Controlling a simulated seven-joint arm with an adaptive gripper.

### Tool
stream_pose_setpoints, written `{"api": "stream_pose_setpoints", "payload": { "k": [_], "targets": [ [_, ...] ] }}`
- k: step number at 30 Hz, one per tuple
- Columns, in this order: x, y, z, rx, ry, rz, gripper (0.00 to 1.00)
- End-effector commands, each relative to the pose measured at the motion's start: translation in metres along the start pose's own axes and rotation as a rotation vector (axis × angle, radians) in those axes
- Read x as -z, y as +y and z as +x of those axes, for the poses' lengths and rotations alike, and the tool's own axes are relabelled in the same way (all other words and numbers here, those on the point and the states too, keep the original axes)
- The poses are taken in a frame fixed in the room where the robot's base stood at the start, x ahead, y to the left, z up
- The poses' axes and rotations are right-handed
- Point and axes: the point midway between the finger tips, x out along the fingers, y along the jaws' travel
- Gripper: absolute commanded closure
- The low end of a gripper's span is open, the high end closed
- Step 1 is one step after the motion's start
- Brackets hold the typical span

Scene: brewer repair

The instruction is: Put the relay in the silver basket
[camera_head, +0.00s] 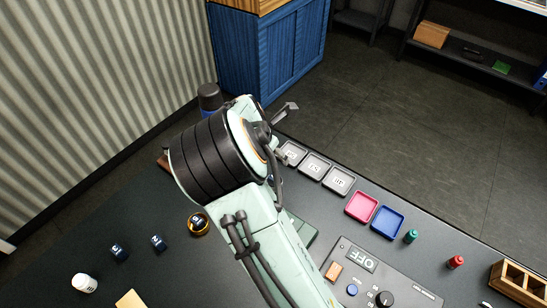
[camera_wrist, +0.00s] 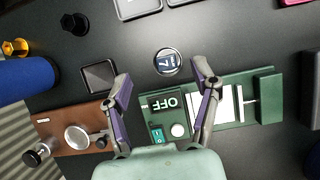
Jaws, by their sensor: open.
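My gripper (camera_wrist: 164,82) is open and empty, its two fingers spread wide above the table. A round silver-rimmed piece (camera_wrist: 167,62) with a dark-blue face and white marking lies just beyond the gap between the fingertips, apart from them. I cannot tell for sure whether it is the relay or the silver basket with something in it. A square, dark, silver-edged piece (camera_wrist: 100,77) lies left of the left finger. In the head view my gripper (camera_head: 288,132) reaches over the table's far edge area. Two small dark-blue pieces (camera_head: 118,252) (camera_head: 158,242) and a gold-rimmed round piece (camera_head: 199,222) stand at left.
Below the fingers are a green board (camera_wrist: 265,83) marked OFF and a brown board (camera_wrist: 60,130) with metal parts. Grey trays (camera_head: 315,165), a pink tray (camera_head: 361,206) and a blue tray (camera_head: 387,222) line the far edge.

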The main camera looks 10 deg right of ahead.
Motion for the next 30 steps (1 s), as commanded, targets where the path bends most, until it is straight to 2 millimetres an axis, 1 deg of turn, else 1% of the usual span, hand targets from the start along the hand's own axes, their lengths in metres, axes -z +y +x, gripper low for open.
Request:
{"api": "stream_pose_setpoints", "payload": {
  "k": [10,11,13,14,15,17,18,20,21,23,24,26,27,28,29,30],
  "targets": [
    [-0.001,-0.001,0.001,0.001,0.000,0.003,0.38],
    [-0.003,-0.003,0.002,0.004,0.000,0.009,0.38],
    [-0.017,-0.009,-0.003,-0.007,-0.005,0.049,0.38],
    [-0.027,-0.011,-0.010,-0.028,-0.007,0.077,0.38],
    [-0.041,-0.014,-0.024,-0.066,-0.008,0.119,0.38],
    [-0.058,-0.023,-0.047,-0.128,0.004,0.189,0.38],
    [-0.065,-0.032,-0.065,-0.173,0.018,0.236,0.38],
    [-0.070,-0.050,-0.092,-0.232,0.049,0.303,0.38],
    [-0.067,-0.063,-0.111,-0.262,0.079,0.364,0.38],
    [-0.057,-0.084,-0.137,-0.295,0.130,0.483,0.38],
    [-0.046,-0.098,-0.153,-0.305,0.169,0.575,0.38],
    [-0.025,-0.118,-0.175,-0.306,0.230,0.730,0.38],
    [-0.007,-0.133,-0.187,-0.290,0.271,0.843,0.38],
    [0.009,-0.144,-0.195,-0.267,0.302,0.936,0.38],
    [0.026,-0.155,-0.201,-0.236,0.330,1.035,0.38],
    [0.049,-0.169,-0.205,-0.181,0.360,1.167,0.38]
  ]
}}
